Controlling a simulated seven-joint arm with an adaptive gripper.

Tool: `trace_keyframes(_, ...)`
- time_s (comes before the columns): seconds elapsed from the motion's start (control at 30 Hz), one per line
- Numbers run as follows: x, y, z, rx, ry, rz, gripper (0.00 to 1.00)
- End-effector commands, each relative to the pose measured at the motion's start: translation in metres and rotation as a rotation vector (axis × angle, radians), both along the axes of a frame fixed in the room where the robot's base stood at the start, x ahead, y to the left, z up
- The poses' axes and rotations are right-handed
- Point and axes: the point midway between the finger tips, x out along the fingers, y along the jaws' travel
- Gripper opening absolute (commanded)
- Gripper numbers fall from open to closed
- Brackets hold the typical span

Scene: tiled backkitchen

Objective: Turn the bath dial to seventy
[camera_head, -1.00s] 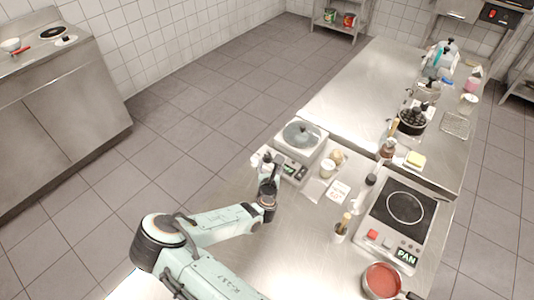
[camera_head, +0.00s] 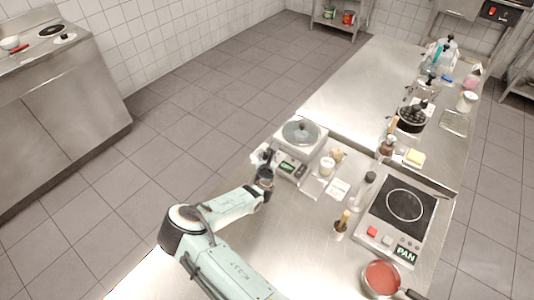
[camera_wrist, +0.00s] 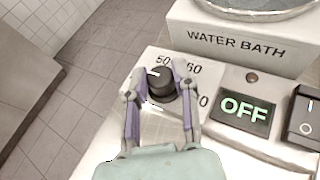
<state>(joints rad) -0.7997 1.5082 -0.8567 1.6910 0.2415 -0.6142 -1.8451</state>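The water bath (camera_head: 318,150) is a grey box with a round lidded top, labelled "WATER BATH" in the wrist view (camera_wrist: 240,45). Its black dial (camera_wrist: 161,84) is on the sloped front panel, with a white pointer mark toward the upper left. The printed "50" and "60" show above it; another number ending in "0" is partly hidden by my right finger. The display (camera_wrist: 243,111) reads "OFF". My gripper (camera_wrist: 158,95) is open, its fingers on either side of the dial; contact cannot be told. My gripper also shows in the head view (camera_head: 268,158), by the panel.
A black-and-white rocker switch (camera_wrist: 304,115) is right of the display. A white-lidded jar (camera_head: 327,166), a card (camera_head: 337,189) and a hot plate (camera_head: 404,206) stand to the right. A red-filled pan (camera_head: 382,279) is nearer. Floor lies left of the counter.

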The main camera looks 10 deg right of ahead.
Motion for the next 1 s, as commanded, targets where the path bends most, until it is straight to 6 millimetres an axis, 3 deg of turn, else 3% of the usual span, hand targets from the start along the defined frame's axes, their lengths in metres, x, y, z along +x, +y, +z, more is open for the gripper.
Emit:
trace_keyframes(0.53,0.001,0.0013,0.0006,0.002,-0.001,-0.077,0.0)
trace_keyframes(1.0,0.0033,0.0047,0.0004,0.003,-0.004,-0.465,0.0)
